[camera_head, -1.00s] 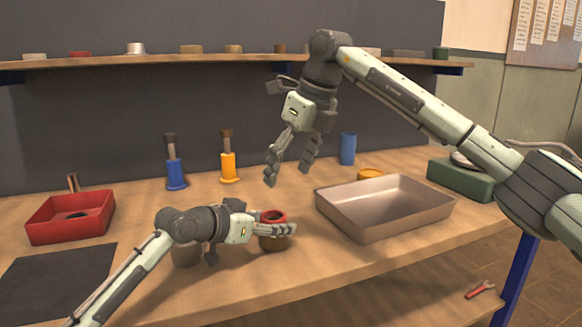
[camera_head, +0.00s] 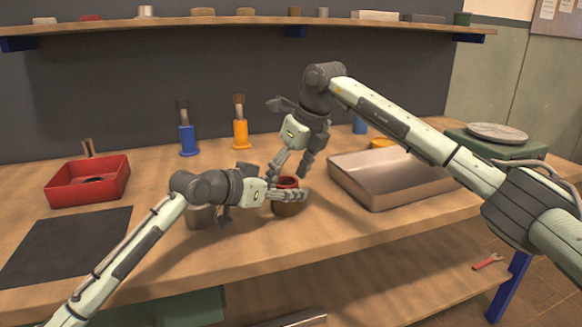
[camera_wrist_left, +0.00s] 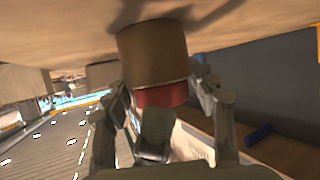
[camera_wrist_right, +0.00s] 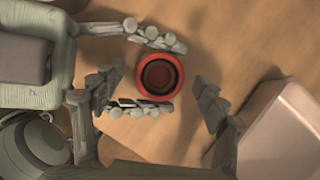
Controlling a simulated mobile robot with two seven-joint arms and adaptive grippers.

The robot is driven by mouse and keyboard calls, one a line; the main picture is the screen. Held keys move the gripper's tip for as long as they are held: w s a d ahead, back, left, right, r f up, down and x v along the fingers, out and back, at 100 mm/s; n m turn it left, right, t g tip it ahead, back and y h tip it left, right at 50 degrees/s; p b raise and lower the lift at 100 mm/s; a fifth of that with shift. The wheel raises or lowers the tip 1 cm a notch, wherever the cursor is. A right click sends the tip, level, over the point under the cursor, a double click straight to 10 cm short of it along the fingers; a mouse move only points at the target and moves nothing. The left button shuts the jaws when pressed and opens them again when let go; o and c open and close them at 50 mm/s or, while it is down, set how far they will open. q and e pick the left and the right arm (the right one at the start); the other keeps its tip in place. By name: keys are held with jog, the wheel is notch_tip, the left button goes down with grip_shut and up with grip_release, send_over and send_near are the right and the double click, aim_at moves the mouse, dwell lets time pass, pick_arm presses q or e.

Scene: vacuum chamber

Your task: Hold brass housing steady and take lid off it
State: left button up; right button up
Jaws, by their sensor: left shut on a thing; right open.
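The brass housing (camera_head: 287,210) stands upright on the bench; it also shows in the left wrist view (camera_wrist_left: 152,52), which is upside down. Its red lid (camera_wrist_right: 141,77) sits on top as a ring with a dark centre, and shows red in the left wrist view (camera_wrist_left: 160,96). My left gripper (camera_head: 288,195) is shut on the housing from the left, one finger on each side.
A metal tray (camera_head: 350,183) stands close to the right of the housing. A grey cylinder (camera_head: 200,218) stands under my left wrist. A red bin (camera_head: 90,190) and a dark mat (camera_head: 65,245) lie left. Blue (camera_head: 187,140) and orange (camera_head: 240,133) posts stand behind.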

jog(key=shift+c, duration=0.2)
jog(key=c, duration=1.4)
jog(key=shift+o, duration=0.2)
jog(key=shift+r, duration=0.1)
jog(key=shift+r, duration=0.15)
jog(key=shift+r, duration=0.95)
jog(key=shift+r, duration=0.1)
pick_arm(q)
jog(key=o, duration=1.8)
jog(key=shift+c, duration=0.2)
pick_arm(e)
notch_tip(320, 180, up, 4)
jog(key=shift+f, duration=0.15)
